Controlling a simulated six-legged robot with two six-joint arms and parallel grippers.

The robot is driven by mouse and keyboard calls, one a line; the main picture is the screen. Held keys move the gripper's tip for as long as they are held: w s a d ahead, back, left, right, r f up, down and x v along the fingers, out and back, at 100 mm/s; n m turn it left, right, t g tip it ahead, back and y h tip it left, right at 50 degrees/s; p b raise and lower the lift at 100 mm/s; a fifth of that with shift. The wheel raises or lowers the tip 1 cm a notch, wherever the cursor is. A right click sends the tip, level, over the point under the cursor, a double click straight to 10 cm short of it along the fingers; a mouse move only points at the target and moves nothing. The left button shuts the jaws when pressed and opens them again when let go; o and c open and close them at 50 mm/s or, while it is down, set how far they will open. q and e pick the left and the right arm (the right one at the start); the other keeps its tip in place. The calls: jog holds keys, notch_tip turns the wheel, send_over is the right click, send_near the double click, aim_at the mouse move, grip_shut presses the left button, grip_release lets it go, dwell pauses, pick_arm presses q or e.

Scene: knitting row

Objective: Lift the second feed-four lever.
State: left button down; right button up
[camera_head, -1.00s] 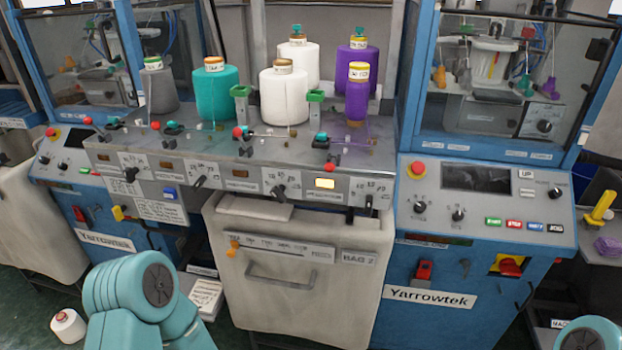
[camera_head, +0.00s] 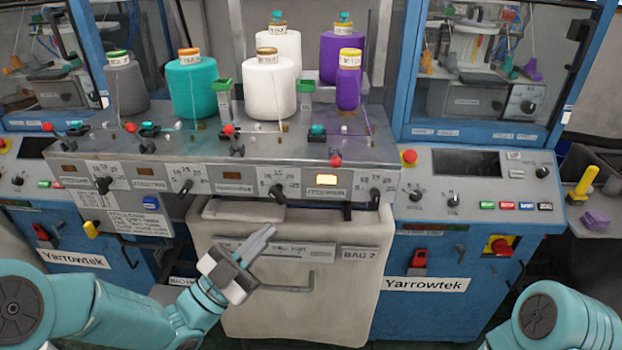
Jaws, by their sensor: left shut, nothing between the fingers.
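A row of red-knobbed levers stands on the grey machine deck (camera_head: 190,143). The rightmost red-knobbed lever (camera_head: 336,161) is above the lit amber display (camera_head: 326,180) and sits lower, nearer the deck's front edge, than the red-knobbed lever (camera_head: 228,129) to its left. I cannot read which feed each label names. My left gripper (camera_head: 268,233) is shut and empty. It shows in front of the white bag bin, below and left of the rightmost lever, touching no lever. My right gripper is out of view; only part of my right arm shows.
Yarn cones stand behind the levers, including a white cone (camera_head: 268,88) and a small purple cone (camera_head: 348,88). Black dials such as this dial (camera_head: 277,193) line the front panel. The white bag bin (camera_head: 310,312) is below. A blue control cabinet (camera_head: 470,250) stands at right.

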pick_arm(q)
jog(key=p, duration=0.7)
send_near(333, 166)
jog(key=x, duration=0.6)
jog(key=shift+w+d+r, duration=0.1)
jog(key=shift+w+d, duration=0.15)
jog(key=shift+w, duration=0.1)
jog(key=shift+a, duration=0.1)
jog(key=shift+w, duration=0.1)
jog(key=shift+r, duration=0.1)
